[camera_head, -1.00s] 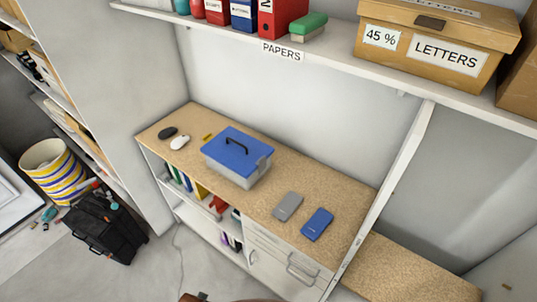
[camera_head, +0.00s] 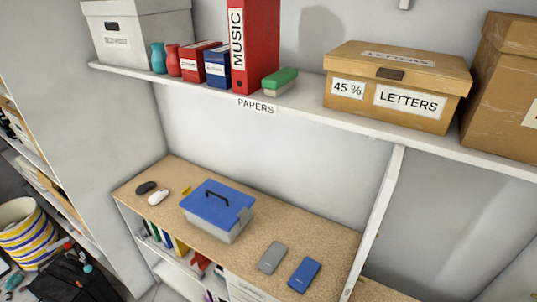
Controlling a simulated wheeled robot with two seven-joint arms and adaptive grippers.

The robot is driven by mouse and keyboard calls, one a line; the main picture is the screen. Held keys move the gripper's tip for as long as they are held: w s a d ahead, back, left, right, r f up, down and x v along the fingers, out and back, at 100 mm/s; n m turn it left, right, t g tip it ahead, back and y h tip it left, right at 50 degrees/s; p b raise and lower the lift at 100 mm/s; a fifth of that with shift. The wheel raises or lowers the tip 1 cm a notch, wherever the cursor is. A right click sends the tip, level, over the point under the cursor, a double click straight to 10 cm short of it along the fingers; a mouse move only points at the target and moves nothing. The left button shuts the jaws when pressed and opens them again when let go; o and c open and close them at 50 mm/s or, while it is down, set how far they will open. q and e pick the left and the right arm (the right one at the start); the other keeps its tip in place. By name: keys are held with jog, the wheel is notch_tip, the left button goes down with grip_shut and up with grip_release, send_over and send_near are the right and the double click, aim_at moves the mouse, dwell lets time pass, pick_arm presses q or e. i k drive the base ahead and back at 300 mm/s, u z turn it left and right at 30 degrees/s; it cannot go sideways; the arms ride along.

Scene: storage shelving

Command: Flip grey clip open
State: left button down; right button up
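A box (camera_head: 222,229) with translucent grey walls and a blue lid (camera_head: 212,198) stands on the wooden counter, left of the middle of the head view. The lid lies on the box and has a dark handle (camera_head: 217,197) on top. A small grey piece (camera_head: 244,214), apparently the clip, shows at the lid's right edge. It is too small to tell whether it is flipped open or shut. The box's far side is hidden. Neither of my grippers is in view.
A grey phone-like slab (camera_head: 271,257) and a blue one (camera_head: 304,274) lie right of the box. A black mouse (camera_head: 145,188) and a white mouse (camera_head: 158,197) lie left. Above, a shelf (camera_head: 300,115) carries binders and cardboard boxes. A white upright (camera_head: 378,220) stands right.

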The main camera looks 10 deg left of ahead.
aim_at(243, 214)
jog(key=u, duration=0.05)
jog(key=k, duration=0.5)
jog(key=u, duration=1.3)
jog(key=i, duration=1.1)
jog(key=z, duration=2.25)
